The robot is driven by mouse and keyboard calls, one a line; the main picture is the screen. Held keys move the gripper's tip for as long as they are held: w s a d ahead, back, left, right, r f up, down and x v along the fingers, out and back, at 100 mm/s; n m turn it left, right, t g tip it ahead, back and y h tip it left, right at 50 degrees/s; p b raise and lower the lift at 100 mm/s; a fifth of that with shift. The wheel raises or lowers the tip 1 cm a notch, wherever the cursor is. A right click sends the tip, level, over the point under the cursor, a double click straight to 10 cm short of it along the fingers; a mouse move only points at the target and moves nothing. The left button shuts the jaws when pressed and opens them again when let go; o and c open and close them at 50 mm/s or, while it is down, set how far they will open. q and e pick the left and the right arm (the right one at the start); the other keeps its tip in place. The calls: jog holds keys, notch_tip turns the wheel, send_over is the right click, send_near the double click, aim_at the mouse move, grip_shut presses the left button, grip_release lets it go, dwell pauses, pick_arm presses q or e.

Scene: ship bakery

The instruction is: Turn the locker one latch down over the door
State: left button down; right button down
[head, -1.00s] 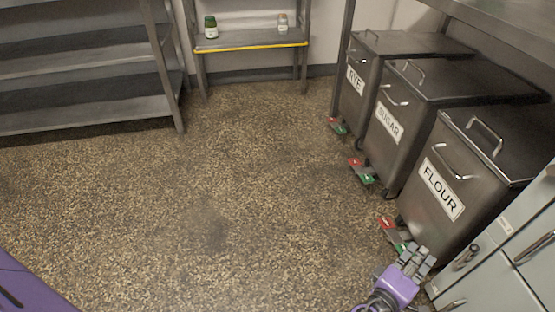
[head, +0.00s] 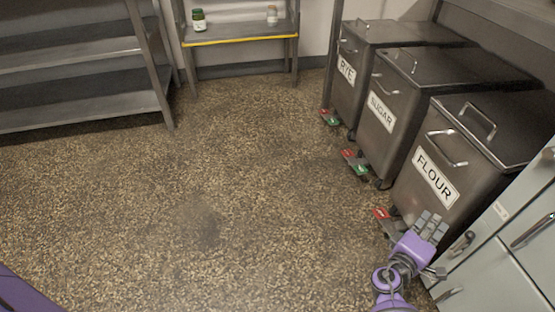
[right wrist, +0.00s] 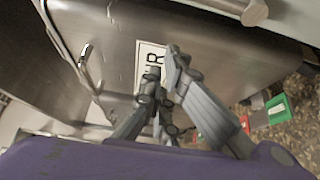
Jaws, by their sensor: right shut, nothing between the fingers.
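The pale grey lockers (head: 505,262) stand at the lower right of the head view, with several metal handles on their fronts. A small metal latch-like fitting (head: 462,243) sits at the near locker's edge, beside the flour bin; I cannot tell whether it lies over a door. My purple right gripper (head: 431,227) is just left of this fitting, in front of the flour bin, apart from the fitting as far as I can see. In the right wrist view its grey fingers (right wrist: 165,68) are shut and empty, with the bin's label behind them. My left gripper is out of view.
Metal bins marked FLOUR (head: 436,180), SUGAR (head: 381,113) and RYE (head: 346,70) line the right side, with red and green pedals (head: 355,162) at floor level. A shelf rack (head: 80,98) stands at left. The middle floor is clear.

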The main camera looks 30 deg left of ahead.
aim_at(464, 243)
jog(key=s+d, duration=0.1)
jog(key=s+d+p, duration=0.1)
jog(key=d, duration=0.1)
jog(key=shift+d, duration=0.15)
jog(key=shift+s, duration=0.15)
dwell(0.3)
